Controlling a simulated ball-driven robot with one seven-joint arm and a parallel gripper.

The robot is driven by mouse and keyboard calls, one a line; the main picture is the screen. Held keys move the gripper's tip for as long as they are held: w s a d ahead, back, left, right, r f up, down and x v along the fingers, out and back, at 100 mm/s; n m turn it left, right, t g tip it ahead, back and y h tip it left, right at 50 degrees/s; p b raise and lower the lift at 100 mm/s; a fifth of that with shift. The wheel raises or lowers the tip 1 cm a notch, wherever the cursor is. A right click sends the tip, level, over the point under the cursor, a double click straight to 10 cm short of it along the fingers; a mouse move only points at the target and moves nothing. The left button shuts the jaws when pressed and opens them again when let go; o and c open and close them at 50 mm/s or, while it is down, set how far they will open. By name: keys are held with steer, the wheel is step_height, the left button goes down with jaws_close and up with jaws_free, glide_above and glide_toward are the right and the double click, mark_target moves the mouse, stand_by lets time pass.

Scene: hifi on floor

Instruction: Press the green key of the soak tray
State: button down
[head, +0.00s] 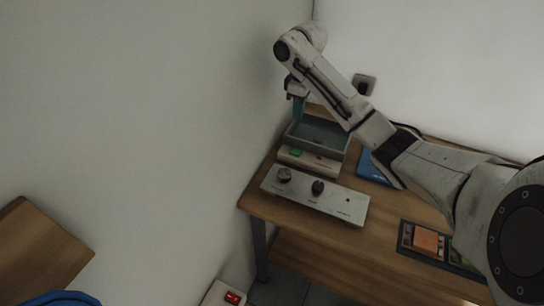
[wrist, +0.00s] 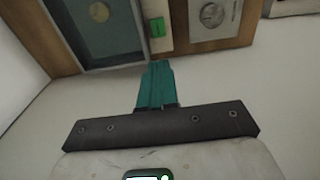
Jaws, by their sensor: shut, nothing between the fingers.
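The soak tray (head: 336,131) is a grey-blue open basin with a beige front strip, standing at the back left of the wooden table. Its green key (head: 296,152) sits on the left part of that strip. The key also shows in the wrist view (wrist: 157,27), on the strip beside the basin (wrist: 78,22). A round yellowish thing (wrist: 99,12) lies in the basin. My gripper (head: 298,118) has teal fingers, shut and empty, at the basin's left end. In the wrist view the fingertips (wrist: 157,65) appear below the key in the picture, apart from it.
A silver panel (head: 330,205) with two dark knobs stands just in front of the tray. A flat blue thing (head: 371,169) lies to the right, partly behind my arm. A dark compartmented tray (head: 405,237) is at the front right. The wall (head: 200,100) is close on the left.

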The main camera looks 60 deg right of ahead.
steer(key=shift+s, duration=0.2)
steer(key=shift+a, duration=0.1)
steer(key=b, duration=0.3)
glide_toward(296, 151)
step_height(296, 151, down, 7)
steer(key=shift+w+a+r, duration=0.15)
stand_by(0.4)
